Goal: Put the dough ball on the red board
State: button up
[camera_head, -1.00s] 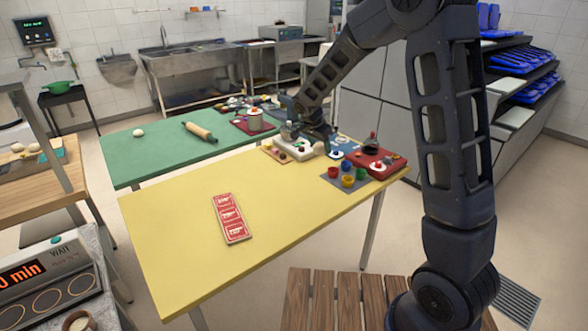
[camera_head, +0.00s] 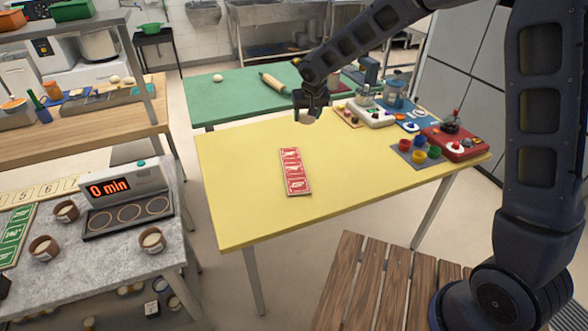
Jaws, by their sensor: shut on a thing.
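My gripper (camera_head: 309,104) is shut on a pale, rounded thing (camera_head: 307,117) that looks like a dough ball, held above the back edge of the yellow table; the fingers hide its top. A red strip-shaped board (camera_head: 287,155) with white printed panels lies flat on the yellow table, nearer the camera than the gripper. Another red, box-like base (camera_head: 468,151) with a dark knob-topped thing stands at the table's right end. Another pale ball (camera_head: 218,78) lies on the green table.
The yellow table (camera_head: 235,200) is clear around the printed board. Small coloured cups (camera_head: 434,152) and a white device (camera_head: 372,117) crowd its right end. A rolling pin (camera_head: 275,83) lies on the green table. A counter with a timer display (camera_head: 110,188) stands at left.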

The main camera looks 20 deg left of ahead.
aim_at(293, 167)
jog(key=s+a+n, duration=0.2)
jog(key=s+a, duration=0.1)
jog(key=shift+y, duration=0.3)
jog(key=f, duration=1.9)
jog(key=shift+s+a+f, duration=0.1)
jog(key=shift+a+f, duration=0.1)
jog(key=shift+f, duration=0.05)
jog(key=o, duration=1)
jog(key=shift+f, duration=0.15)
jog(key=shift+c, duration=0.2)
jog(key=v, duration=1.2)
jog(key=shift+d, duration=0.1)
